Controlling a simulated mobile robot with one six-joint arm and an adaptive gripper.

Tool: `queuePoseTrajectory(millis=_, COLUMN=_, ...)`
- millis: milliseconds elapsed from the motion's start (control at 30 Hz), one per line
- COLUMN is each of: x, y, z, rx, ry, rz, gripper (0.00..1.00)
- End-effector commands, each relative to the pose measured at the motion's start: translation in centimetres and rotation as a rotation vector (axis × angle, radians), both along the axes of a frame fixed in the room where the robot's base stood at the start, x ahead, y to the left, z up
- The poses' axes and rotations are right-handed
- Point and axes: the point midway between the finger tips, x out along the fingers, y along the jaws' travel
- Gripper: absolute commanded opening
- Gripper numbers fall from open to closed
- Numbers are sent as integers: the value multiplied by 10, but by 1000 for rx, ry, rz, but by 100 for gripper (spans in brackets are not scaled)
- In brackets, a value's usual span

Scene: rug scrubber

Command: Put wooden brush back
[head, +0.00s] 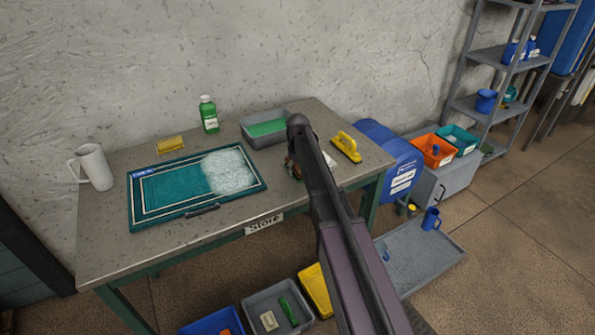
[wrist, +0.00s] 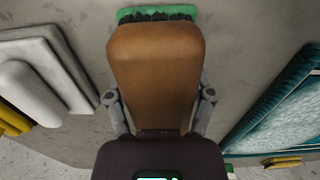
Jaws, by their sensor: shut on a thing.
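The wooden brush (wrist: 156,70) is a brown block with dark bristles showing at its far end. My gripper (wrist: 158,98) is shut on it, with one finger on each side, in the wrist view. A green strip (wrist: 158,12) shows just beyond the bristles. I cannot tell whether the bristles touch it. In the head view my arm hides most of the gripper and brush, which are over the right part of the table (head: 290,222).
A teal rug (head: 170,190) with white foam lies on the left. A grey tray (head: 250,137), green bottle (head: 208,115), yellow brush (head: 346,147) and white jug (head: 93,167) stand around. A small yellow item (head: 170,144) lies behind the rug. Bins (head: 270,310) sit below.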

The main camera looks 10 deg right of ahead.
Motion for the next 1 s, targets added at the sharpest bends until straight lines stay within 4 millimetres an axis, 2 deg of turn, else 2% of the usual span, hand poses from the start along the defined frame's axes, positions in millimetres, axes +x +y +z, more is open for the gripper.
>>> queuePoseTrajectory(millis=200, x=0, y=0, z=-4, rx=0, ry=0, rz=0, gripper=8)
queuePoseTrajectory(millis=233, x=0, y=0, z=-3, rx=0, ry=0, rz=0, gripper=78)
queuePoseTrajectory(millis=300, x=0, y=0, z=-2, rx=0, ry=0, rz=0, gripper=99)
queuePoseTrajectory(millis=767, x=0, y=0, z=-2, rx=0, ry=0, rz=0, gripper=100)
queuePoseTrajectory(millis=1000, x=0, y=0, z=4, rx=0, ry=0, rz=0, gripper=100)
